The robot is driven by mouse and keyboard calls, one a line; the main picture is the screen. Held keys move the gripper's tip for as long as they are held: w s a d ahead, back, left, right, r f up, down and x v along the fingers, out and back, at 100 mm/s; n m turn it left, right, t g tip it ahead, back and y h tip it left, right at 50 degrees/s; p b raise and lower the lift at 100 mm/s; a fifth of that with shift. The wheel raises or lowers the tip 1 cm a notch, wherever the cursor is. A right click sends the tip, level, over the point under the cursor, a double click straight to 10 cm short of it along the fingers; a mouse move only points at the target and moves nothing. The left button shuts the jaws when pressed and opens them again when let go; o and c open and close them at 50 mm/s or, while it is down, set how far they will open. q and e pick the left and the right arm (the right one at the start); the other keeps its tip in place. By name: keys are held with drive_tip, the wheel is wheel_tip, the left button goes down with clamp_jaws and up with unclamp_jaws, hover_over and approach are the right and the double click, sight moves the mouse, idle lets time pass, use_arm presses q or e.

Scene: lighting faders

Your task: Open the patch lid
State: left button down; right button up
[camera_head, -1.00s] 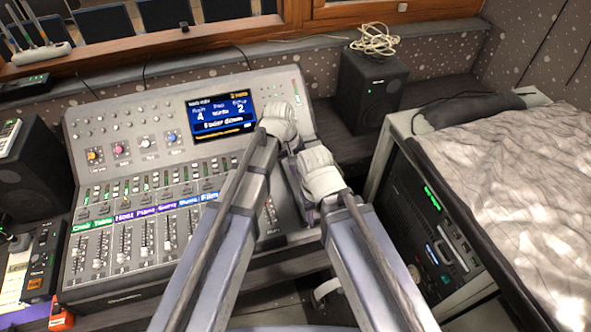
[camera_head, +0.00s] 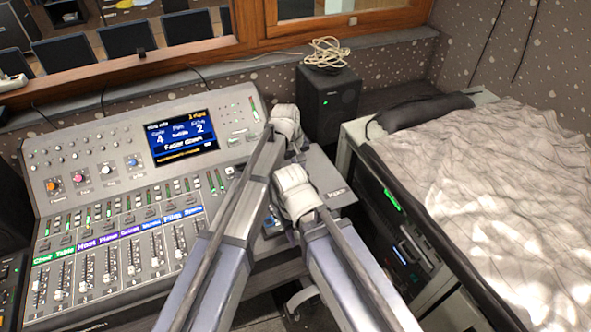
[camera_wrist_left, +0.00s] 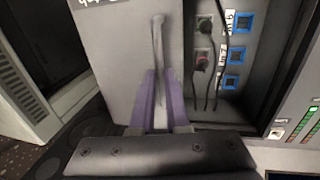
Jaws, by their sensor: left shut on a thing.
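The patch lid is a grey panel (camera_head: 341,190) with lettering, at the right end of the mixing desk. In the left wrist view the lid (camera_wrist_left: 112,45) fills the upper left, with an upright bar handle (camera_wrist_left: 157,45). My left gripper (camera_wrist_left: 161,88) has its purple fingers on either side of this handle, shut on it. Beside the lid, the patch bay (camera_wrist_left: 218,62) is uncovered, showing blue-framed sockets and dark cables. In the head view my left gripper (camera_head: 286,122) and right gripper (camera_head: 295,190) are close together; their fingers are mostly hidden.
The mixing desk (camera_head: 110,150) with faders and a lit screen (camera_head: 183,137) lies to the left. A black speaker (camera_head: 328,103) stands behind the lid. A rack unit (camera_head: 395,215) and a cloth-covered surface (camera_head: 490,190) are close on the right.

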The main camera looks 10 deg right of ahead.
use_arm(q)
drive_tip(key=c, duration=0.9)
unclamp_jaws()
drive_tip(key=shift+r, duration=0.1)
wheel_tip(320, 180, up, 7)
drive_tip(key=a+p, duration=0.1)
drive_tip(key=p, duration=0.6)
drive_tip(key=shift+s+a+r+p, duration=0.2)
drive_tip(key=shift+s+p, duration=0.05)
drive_tip(key=shift+p, duration=0.1)
